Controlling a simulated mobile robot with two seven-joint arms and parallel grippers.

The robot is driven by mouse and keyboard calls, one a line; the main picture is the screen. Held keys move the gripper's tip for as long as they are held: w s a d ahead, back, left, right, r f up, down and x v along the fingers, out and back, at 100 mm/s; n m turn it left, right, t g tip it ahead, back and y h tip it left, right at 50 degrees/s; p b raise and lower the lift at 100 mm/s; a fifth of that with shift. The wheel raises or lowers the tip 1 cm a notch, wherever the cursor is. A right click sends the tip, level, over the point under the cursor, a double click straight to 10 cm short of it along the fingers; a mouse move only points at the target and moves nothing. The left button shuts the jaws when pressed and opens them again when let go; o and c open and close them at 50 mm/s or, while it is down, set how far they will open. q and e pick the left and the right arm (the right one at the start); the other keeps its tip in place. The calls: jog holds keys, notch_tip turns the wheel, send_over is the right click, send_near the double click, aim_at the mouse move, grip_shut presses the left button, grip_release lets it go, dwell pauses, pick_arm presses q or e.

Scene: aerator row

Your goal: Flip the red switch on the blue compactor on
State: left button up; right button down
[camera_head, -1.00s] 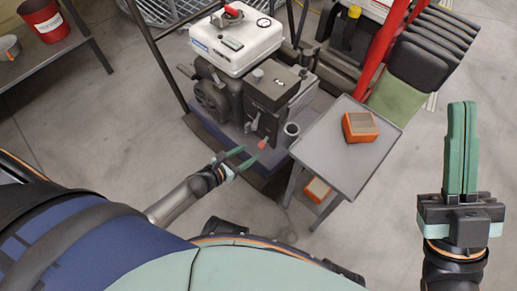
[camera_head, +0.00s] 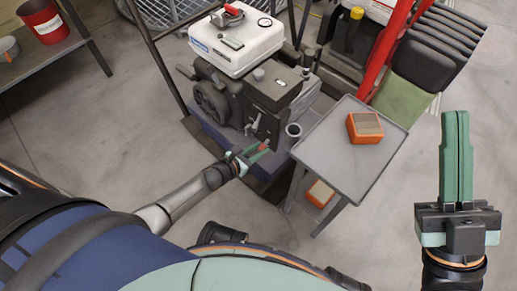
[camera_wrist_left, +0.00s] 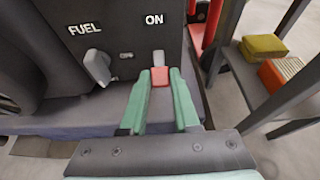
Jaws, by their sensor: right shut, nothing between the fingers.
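The blue compactor has a dark grey engine panel (camera_wrist_left: 120,40) lettered FUEL and ON. Its red switch (camera_wrist_left: 160,77) sits below the word ON, on a short grey stem, its red end pointing down and out toward my wrist camera. My left gripper (camera_head: 261,151) is at the front of the machine. In the left wrist view its green fingers (camera_wrist_left: 160,85) stand on either side of the red end, close against it, and look shut on it. My right gripper (camera_head: 456,115) is shut and empty at the right, pointing up, well away from the machine.
A grey lever (camera_wrist_left: 97,66) is under FUEL, left of the switch. A grey side table (camera_head: 335,160) with an orange box (camera_head: 364,127) stands right of the machine. A second box (camera_head: 320,194) is on its lower shelf. A red bucket (camera_head: 45,20) is on the left bench.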

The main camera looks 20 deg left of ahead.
pick_arm(q)
grip_shut()
pick_arm(e)
jog(key=shift+r, duration=0.1)
